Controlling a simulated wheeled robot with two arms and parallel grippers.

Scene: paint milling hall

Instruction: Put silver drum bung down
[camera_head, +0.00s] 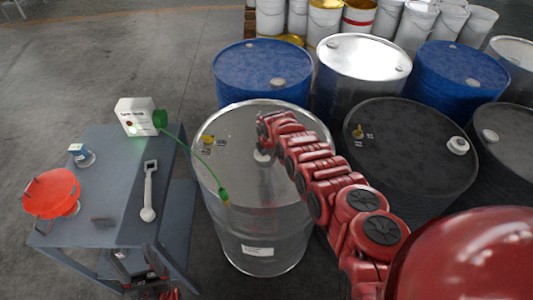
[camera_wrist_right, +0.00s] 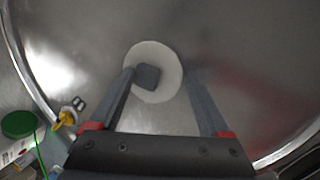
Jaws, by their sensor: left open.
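The silver drum (camera_head: 235,185) stands in the middle of the head view, upright, with my right arm reaching over its lid. The silver drum bung (camera_wrist_right: 164,58), a pale round disc with a dark grey squarish centre, lies on the lid in the right wrist view. A pale part of it (camera_head: 262,156) shows below my right gripper in the head view. My right gripper (camera_wrist_right: 160,72) has its fingers spread to either side of the bung. The left finger overlaps its edge; the right finger appears just clear. My left gripper (camera_head: 135,262) is open and empty at the table's near edge.
A grey table (camera_head: 112,185) stands left, holding a white box (camera_head: 134,115), an orange bowl (camera_head: 50,190) and a pale long-handled tool (camera_head: 148,190). A green cable (camera_head: 198,156) hangs over the silver drum. Blue (camera_head: 250,65) and black (camera_head: 400,165) drums crowd behind and right.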

